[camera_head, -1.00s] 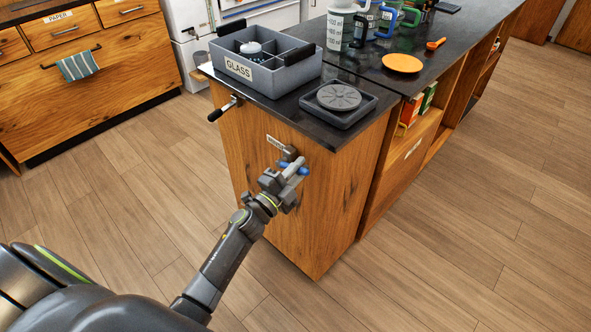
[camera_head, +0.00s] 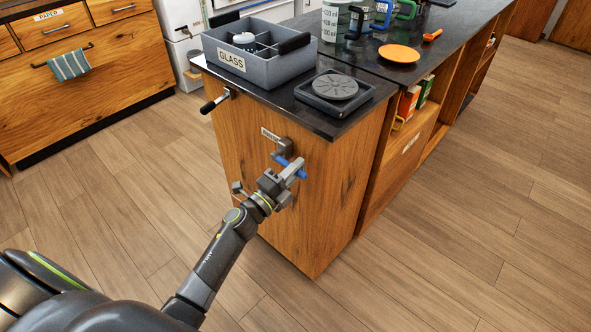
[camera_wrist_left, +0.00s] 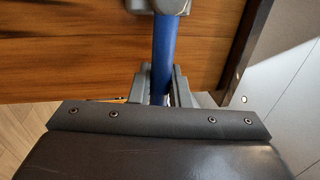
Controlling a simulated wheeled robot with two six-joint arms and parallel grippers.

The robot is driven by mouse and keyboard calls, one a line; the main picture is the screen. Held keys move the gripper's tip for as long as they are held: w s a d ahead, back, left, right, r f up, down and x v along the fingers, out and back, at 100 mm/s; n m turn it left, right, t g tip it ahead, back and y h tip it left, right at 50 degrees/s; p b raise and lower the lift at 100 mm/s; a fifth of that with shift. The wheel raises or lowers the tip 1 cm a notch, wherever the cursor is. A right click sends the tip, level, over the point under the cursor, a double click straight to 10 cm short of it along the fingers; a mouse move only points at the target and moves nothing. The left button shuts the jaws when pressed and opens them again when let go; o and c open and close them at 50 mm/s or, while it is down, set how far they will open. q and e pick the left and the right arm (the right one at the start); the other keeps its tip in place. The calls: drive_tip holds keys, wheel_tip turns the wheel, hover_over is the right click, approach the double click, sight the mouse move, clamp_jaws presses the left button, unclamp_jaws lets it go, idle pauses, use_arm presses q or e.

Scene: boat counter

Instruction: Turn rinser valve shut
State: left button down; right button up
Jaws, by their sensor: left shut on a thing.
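The rinser valve (camera_head: 284,148) is a grey fitting on the end panel of the wooden counter, below a small label (camera_head: 270,134). Its blue handle (camera_head: 281,160) slants down to the right in the head view. My left gripper (camera_head: 291,175) is shut on the blue handle, partly hiding it. In the left wrist view, the handle (camera_wrist_left: 164,45) runs vertically down between the grey fingers of the gripper (camera_wrist_left: 163,85). The round grey rinser (camera_head: 335,86) sits in a square black tray on the countertop above. My right gripper is out of view.
A grey bin marked GLASS (camera_head: 258,75) stands on the counter. A black-gripped lever (camera_head: 214,103) sticks out left of the valve. An orange plate (camera_head: 399,54) and mugs are farther back. The floor around the counter is clear.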

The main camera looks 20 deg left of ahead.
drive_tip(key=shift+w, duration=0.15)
use_arm(q)
drive_tip(key=c, duration=1.4)
unclamp_jaws()
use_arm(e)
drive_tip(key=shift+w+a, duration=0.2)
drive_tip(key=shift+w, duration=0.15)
use_arm(q)
drive_tip(key=b+v, duration=0.4)
drive_tip(key=v, duration=1.3)
drive_tip(key=shift+s, duration=0.2)
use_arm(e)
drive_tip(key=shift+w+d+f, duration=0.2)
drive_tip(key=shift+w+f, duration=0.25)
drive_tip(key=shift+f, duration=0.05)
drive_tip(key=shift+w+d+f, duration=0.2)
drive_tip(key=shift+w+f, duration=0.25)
use_arm(q)
drive_tip(key=shift+f, duration=0.1)
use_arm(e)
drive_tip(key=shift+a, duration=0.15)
